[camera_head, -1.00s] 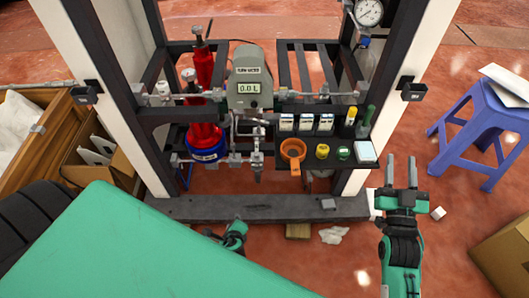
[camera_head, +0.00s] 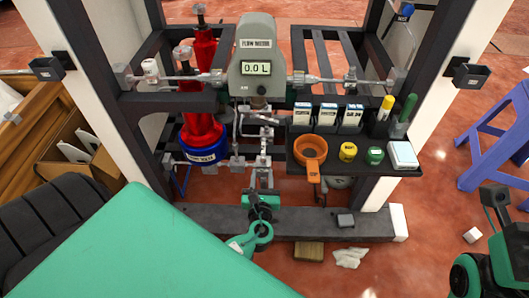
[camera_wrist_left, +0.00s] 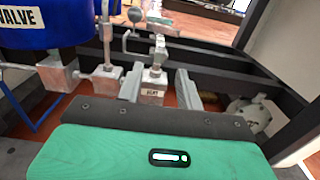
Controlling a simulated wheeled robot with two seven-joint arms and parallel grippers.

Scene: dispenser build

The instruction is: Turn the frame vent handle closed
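The vent handle cannot be told apart for sure among the metal valves and pipes (camera_head: 236,163) below the flow meter (camera_head: 252,67). My left gripper (camera_head: 262,200) is low in front of the frame, just under the central outlet fitting. In the left wrist view its two grey fingers (camera_wrist_left: 159,88) stand apart, on either side of a small labelled metal valve block (camera_wrist_left: 152,90). Contact with the block cannot be told. My right gripper (camera_head: 494,196) is at the right edge, away from the frame; its fingertips do not show clearly.
A red cylinder (camera_head: 202,95) with a blue base (camera_head: 202,149) stands left of the meter. A black shelf (camera_head: 345,168) holds small boxes, jars and an orange cup (camera_head: 312,150). A dark beam (camera_head: 335,222) crosses below. A blue stool (camera_head: 497,135) stands at right.

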